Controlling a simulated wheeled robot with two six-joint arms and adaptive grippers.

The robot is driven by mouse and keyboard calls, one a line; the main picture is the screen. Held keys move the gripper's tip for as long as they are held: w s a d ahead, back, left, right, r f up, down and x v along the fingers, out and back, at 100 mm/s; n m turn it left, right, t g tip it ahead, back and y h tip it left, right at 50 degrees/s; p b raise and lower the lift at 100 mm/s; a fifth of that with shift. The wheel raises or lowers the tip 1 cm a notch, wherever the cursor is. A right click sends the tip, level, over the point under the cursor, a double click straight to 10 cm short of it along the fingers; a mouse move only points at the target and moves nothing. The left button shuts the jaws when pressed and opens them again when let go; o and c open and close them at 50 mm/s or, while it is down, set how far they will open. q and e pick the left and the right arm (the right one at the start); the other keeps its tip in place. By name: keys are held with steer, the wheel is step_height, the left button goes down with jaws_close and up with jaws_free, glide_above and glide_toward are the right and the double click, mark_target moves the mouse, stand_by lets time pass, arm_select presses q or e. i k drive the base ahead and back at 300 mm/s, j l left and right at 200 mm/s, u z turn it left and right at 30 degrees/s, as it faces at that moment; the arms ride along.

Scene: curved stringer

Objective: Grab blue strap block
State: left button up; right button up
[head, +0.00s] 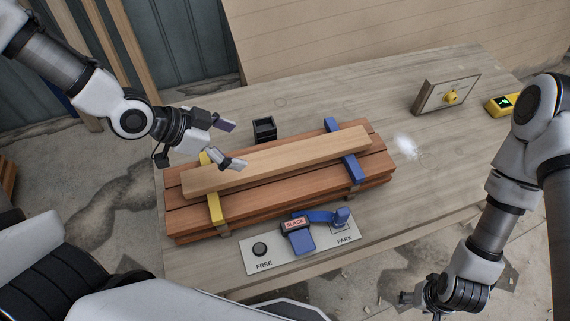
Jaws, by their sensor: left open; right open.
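A blue strap (345,150) crosses the right part of a light plank (280,160) that lies on a stack of reddish boards (285,207). On a pale panel in front of the stack, a blue block (301,241) sits below a label reading SLACK, joined by a blue band (318,216) to a small blue block (341,217) near the word PARK. I cannot tell which blue piece is the strap block. My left gripper (228,143) is open and empty above the plank's left part, near a yellow strap (213,195). My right gripper (410,299) is low at right, apart from the blue pieces and partly hidden.
The pale panel (265,264) has a black knob (260,249) by the word FREE. A small black box (264,128) stands behind the stack. A board with a yellow knob (450,97) and a yellow device (502,104) are at back right. The table's right part (420,190) is mostly clear.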

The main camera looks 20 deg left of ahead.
mark_target(341, 216)
steer(key=l+u, duration=0.3)
steer(key=l, duration=0.4)
steer(key=l+u, duration=0.3)
steer(key=l, duration=0.45)
